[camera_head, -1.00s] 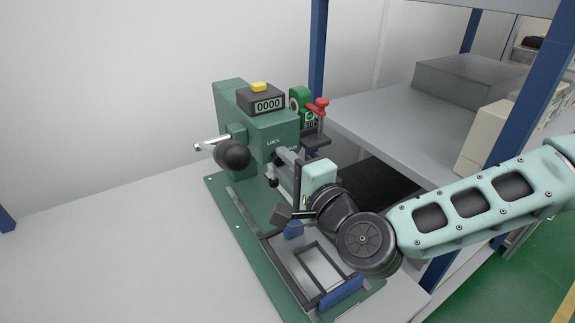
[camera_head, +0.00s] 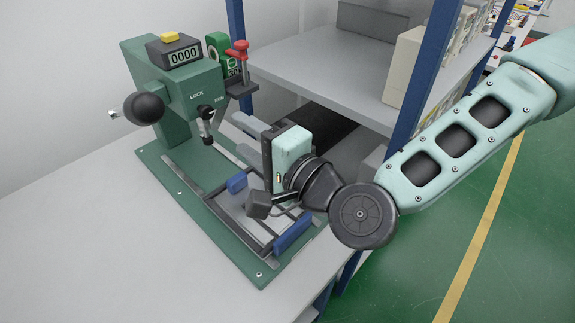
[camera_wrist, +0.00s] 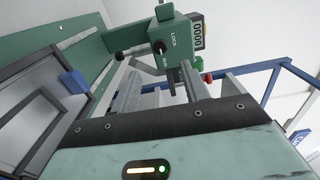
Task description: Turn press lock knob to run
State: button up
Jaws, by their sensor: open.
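The press (camera_head: 172,100) is a green machine with LOCK and RUN printed on its face. Its press lock knob (camera_head: 206,114) is black, with a short lever hanging downward under the labels. In the wrist view the knob (camera_wrist: 159,47) shows beyond the fingertips, its lever pointing left. My gripper (camera_head: 243,133) is open and empty, to the right of the knob and apart from it. In the wrist view its two grey fingers (camera_wrist: 160,75) stand apart, with the press ahead of them.
A black ball handle (camera_head: 143,108) sticks out at the press's left. A counter reading 0000 (camera_head: 184,57) and a red-topped clamp (camera_head: 238,60) are above. A blue-ended frame (camera_head: 293,233) lies on the green base below my gripper. A shelf with blue posts (camera_head: 235,30) stands behind.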

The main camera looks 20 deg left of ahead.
jog(key=p+v, duration=0.6)
jog(key=v, duration=0.2)
jog(key=shift+s+d, duration=0.2)
jog(key=shift+d, duration=0.15)
